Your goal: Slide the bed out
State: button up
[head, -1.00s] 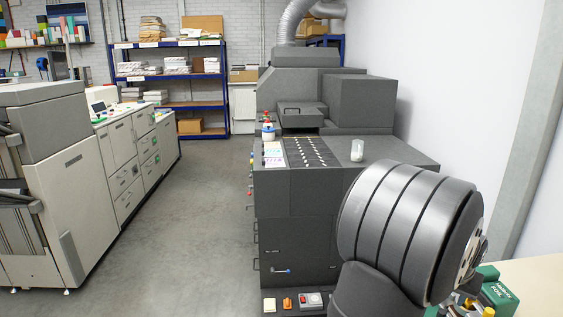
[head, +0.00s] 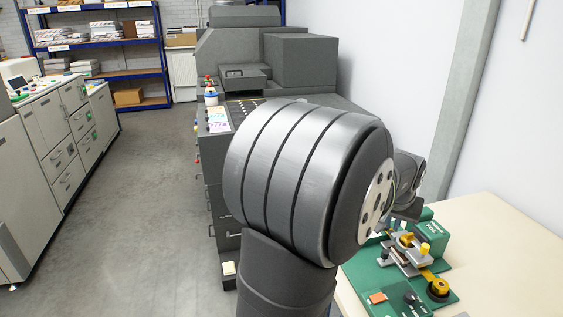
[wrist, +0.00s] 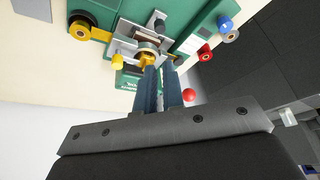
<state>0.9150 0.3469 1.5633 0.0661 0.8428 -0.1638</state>
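A green foil machine (head: 440,232) stands on the cream table at the right in the head view. Its grey metal bed parts (head: 395,256), with yellow knobs, are in its middle, partly hidden by my arm. In the wrist view the green machine (wrist: 192,40) appears upside down, with silver plates (wrist: 125,47) and a yellow knob (wrist: 117,62). My gripper (wrist: 158,72) points at these plates, its two fingers close together. The fingertips overlap a yellow part of the machine in the picture; contact and grip are unclear.
The cream table (head: 490,235) is bare right of the machine. A large dark grey machine (head: 300,60) stands behind. A red ball (wrist: 190,95) shows beside the fingers in the wrist view. White cabinets (head: 60,130) are at the left, with open grey floor between.

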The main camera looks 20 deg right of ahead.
jog(key=w+d+f+m, duration=0.1)
jog(key=f, duration=0.1)
jog(key=w+d+f+m+g, duration=0.1)
jog(key=w+f, duration=0.1)
jog(key=w+d+f+m, duration=0.1)
jog(key=f, duration=0.1)
jog(key=shift+w+d+f, duration=0.15)
jog(key=shift+d, duration=0.25)
grip_shut()
jog(key=shift+m, duration=0.3)
jog(key=x, duration=1)
jog(key=shift+d, duration=0.15)
jog(key=a, duration=1)
jog(key=shift+a, duration=0.15)
jog(key=shift+a+f, duration=0.15)
jog(key=shift+a, duration=0.15)
jog(key=shift+s+g, duration=0.25)
jog(key=shift+g, duration=0.05)
jog(key=shift+a, duration=0.1)
jog(key=v, duration=1)
jog(key=shift+d+r, duration=0.2)
jog(key=shift+w, duration=0.15)
